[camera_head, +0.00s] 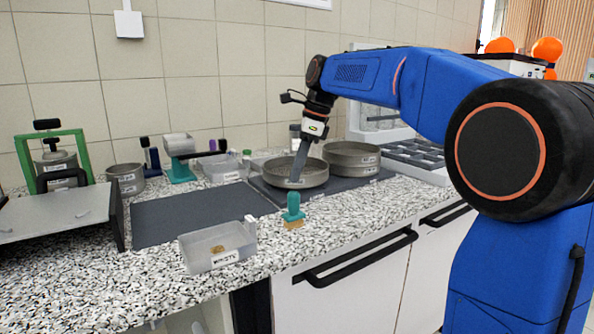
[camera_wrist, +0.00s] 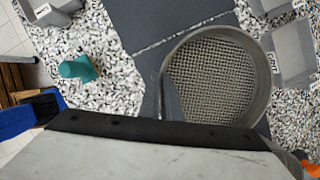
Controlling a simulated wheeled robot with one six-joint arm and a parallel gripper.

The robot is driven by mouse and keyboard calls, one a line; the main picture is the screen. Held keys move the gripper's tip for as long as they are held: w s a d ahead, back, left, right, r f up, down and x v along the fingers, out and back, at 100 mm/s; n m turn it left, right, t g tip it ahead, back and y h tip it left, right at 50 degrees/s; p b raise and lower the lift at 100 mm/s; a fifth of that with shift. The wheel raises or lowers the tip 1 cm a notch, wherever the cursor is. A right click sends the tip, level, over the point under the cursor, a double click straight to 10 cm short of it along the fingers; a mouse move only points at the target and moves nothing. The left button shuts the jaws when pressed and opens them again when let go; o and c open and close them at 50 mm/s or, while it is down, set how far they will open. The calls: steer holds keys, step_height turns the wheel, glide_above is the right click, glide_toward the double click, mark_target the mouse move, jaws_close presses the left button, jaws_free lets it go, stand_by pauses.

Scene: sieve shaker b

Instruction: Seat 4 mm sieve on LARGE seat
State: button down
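A wide round metal sieve (camera_head: 312,178) with a label on its front wall sits on a dark mat at the back middle of the counter. In the wrist view its coarse mesh (camera_wrist: 215,72) shows from above. My gripper (camera_head: 294,178) points down at this sieve, its long grey fingers at the rim. In the wrist view a finger (camera_wrist: 170,98) lies along the sieve's left edge. I cannot tell whether the fingers close on the wall. Another labelled sieve (camera_head: 352,160) stands just right. The labels are too small to read, and I cannot make out the LARGE seat.
A teal-handled brush (camera_head: 292,212) stands near the counter's front edge, left of a clear labelled tray (camera_wrist: 290,50) in the wrist view.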

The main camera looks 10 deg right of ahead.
steer(key=shift+f, duration=0.5)
stand_by(0.8)
steer(key=c, duration=1.9)
jaws_free()
steer(key=shift+r, duration=3.5)
